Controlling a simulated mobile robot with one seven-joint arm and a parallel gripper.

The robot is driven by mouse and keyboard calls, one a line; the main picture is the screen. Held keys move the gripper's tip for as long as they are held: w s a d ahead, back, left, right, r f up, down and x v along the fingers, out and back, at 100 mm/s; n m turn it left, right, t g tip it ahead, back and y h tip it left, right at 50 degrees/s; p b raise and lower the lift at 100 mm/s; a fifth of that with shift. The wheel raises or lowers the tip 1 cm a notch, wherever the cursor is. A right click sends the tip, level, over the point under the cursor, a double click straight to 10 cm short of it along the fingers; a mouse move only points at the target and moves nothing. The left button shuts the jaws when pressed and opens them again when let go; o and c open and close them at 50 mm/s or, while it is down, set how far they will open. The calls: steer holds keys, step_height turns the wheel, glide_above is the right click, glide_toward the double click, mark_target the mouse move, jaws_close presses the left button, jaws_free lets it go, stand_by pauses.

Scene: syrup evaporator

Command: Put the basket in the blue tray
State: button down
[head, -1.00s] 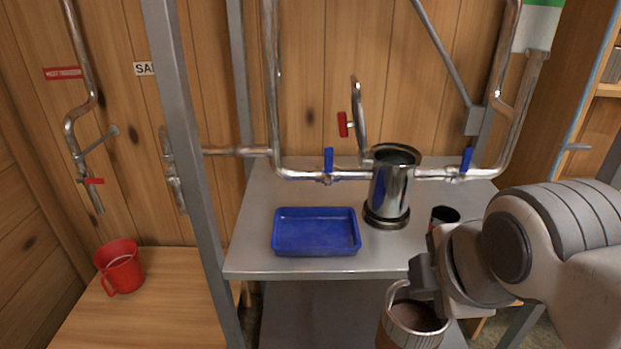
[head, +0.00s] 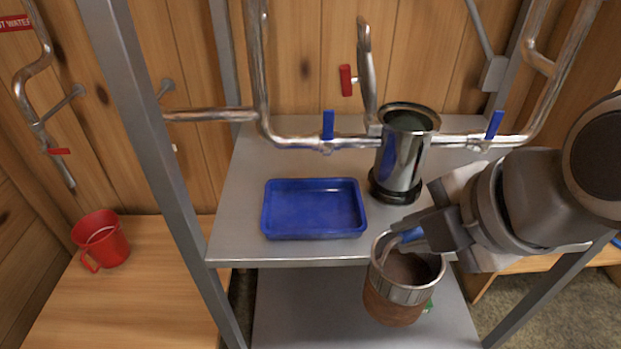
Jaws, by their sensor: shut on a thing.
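The blue tray (head: 314,235) lies on the metal shelf, left of the steel cylinder, and looks empty. The basket (head: 398,293) is a round metal-rimmed cup with a brown lower part and brown contents. My gripper (head: 400,238) is shut on the basket's rim or handle at its upper left side. The basket hangs roughly upright in front of the shelf's front edge, to the right of and nearer than the tray. The fingers partly hide the rim.
A steel cylinder (head: 403,150) with pipes and blue valve handles (head: 328,125) stands behind and right of the tray. A grey post (head: 150,160) rises at the left. A red mug (head: 101,240) stands on the wooden bench (head: 130,300). A lower shelf (head: 300,310) lies beneath.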

steer(key=shift+w+a+f, duration=0.1)
steer(key=shift+w+f, duration=0.05)
steer(key=shift+w, duration=0.2)
steer(key=w+a+f+t, duration=0.1)
steer(key=w+a, duration=0.2)
steer(key=w, duration=0.3)
steer(key=w+a+t+y+b, duration=0.1)
steer(key=w+a, duration=0.1)
steer(key=w, duration=0.5)
steer(key=w+a+f+t, duration=0.1)
steer(key=w+a, duration=0.2)
steer(key=w, duration=0.3)
steer(key=w+a+f+g+h+p, duration=0.1)
steer(key=w+a+f+g+p, duration=0.1)
steer(key=w+f+p, duration=0.4)
steer(key=shift+f+g+p, duration=0.2)
steer(key=shift+g+p, duration=0.3)
steer(key=shift+a+f, duration=0.1)
steer(key=c, duration=0.9)
jaws_free()
steer(key=shift+o, duration=0.2)
